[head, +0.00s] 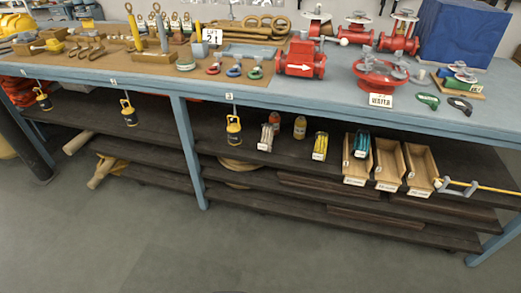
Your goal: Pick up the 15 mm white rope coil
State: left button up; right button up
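No coil that I can clearly tell as white or as 15 mm shows in the head view. A pale tan rope coil (238,163) lies on the lower shelf, partly hidden under the shelf above it. A thicker tan coil (265,24) lies at the back of the bench top. Neither of my grippers is in view.
The blue-framed workbench (450,121) crosses the view, crowded with red valves (300,60) and shackles. Yellow-black devices (233,129) hang below its front edge. Wooden bins (388,163) stand on the dark shelf (180,118). The grey floor (240,245) in front is clear.

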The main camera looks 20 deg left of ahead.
aim_at(267, 137)
jog(key=u, duration=0.1)
jog(key=i, duration=1.2)
jog(key=z, duration=0.75)
